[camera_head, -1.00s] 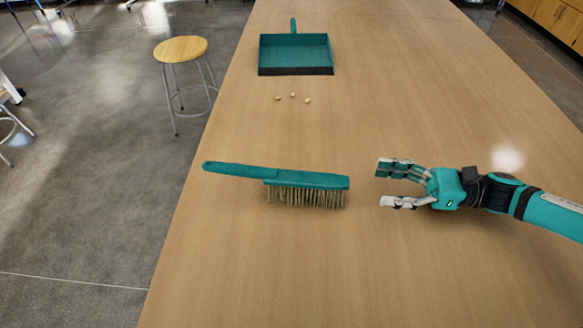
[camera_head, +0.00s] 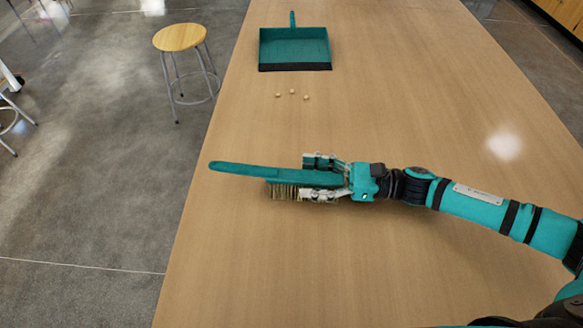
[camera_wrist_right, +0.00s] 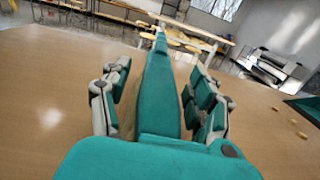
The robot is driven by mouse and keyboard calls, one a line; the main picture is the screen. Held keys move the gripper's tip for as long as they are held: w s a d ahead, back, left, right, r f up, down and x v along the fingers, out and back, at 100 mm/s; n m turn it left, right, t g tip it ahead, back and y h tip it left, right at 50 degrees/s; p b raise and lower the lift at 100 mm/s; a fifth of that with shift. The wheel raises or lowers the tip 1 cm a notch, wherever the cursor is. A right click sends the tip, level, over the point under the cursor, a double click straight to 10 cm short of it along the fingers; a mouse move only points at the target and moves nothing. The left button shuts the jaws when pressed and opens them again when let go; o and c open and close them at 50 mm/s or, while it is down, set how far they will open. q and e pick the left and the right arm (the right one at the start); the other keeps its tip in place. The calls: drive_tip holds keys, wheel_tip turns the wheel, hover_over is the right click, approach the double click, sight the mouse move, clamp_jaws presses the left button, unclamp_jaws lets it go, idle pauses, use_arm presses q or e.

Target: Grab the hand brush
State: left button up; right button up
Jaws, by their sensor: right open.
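The hand brush (camera_head: 255,170) lies on the table with its teal handle pointing left and its tan bristles facing the table's front side. My right gripper (camera_head: 320,176) is open around the bristle end of the brush, one finger on the far side and one on the near side. In the right wrist view the brush (camera_wrist_right: 158,95) runs between the two open fingers (camera_wrist_right: 160,100), with visible gaps on both sides. The fingers hide part of the bristles in the head view. My left gripper is in neither view.
A teal dustpan (camera_head: 294,48) lies at the far end of the wooden table (camera_head: 400,270). Several small tan bits (camera_head: 292,92) lie between it and the brush. A round stool (camera_head: 180,38) stands on the floor left of the table. The table right of the dustpan is clear.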

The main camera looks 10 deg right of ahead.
drive_tip(key=shift+c, duration=0.4)
clamp_jaws()
drive_tip(key=shift+r, duration=0.1)
